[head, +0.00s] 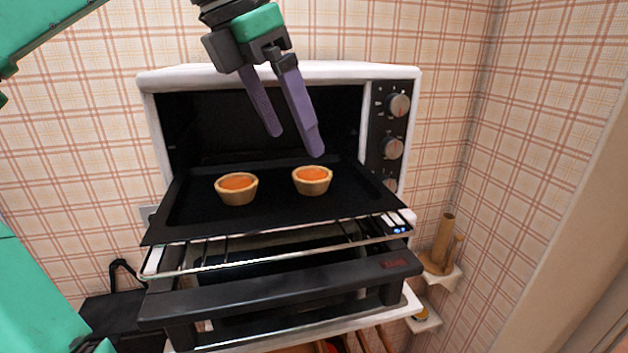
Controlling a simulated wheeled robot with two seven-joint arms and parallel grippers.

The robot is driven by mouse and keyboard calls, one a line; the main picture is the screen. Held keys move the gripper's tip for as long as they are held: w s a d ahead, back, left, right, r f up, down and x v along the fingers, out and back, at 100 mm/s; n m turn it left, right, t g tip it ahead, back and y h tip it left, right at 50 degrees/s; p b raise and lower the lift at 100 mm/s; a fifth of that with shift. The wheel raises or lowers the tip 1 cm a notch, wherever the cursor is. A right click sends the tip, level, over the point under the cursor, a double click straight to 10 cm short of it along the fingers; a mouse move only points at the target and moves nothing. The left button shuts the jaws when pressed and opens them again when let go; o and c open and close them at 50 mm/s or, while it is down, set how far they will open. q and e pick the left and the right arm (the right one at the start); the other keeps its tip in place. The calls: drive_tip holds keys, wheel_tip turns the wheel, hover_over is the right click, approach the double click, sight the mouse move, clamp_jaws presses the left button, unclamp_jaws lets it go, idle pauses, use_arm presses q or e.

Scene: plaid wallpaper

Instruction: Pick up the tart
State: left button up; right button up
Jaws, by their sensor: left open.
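Two small tarts with orange filling and tan crusts sit on a black baking tray (270,215). The left tart (237,190) is nearer the tray's middle left, and the right tart (312,181) is toward its right side. My left gripper (297,144) is open and empty, pointing down above the tray. Its purple fingers are above and slightly behind the right tart in the picture, apart from it. My right gripper is out of view.
The tray rests on a pulled-out rack (280,261) of a white toaster oven (270,71). The oven door (285,290) is lowered below it. Control knobs (399,105) are at right. A wooden holder (441,245) stands on a small wall shelf at right.

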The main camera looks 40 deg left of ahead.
sight(312, 173)
use_arm(q)
drive_tip(key=x, duration=0.3)
drive_tip(key=p+x, duration=0.1)
drive_tip(key=x, duration=0.2)
drive_tip(key=shift+w+d+f, duration=0.25)
drive_tip(key=shift+a, duration=0.1)
drive_tip(key=c, duration=1.4)
drive_tip(key=shift+r, duration=0.1)
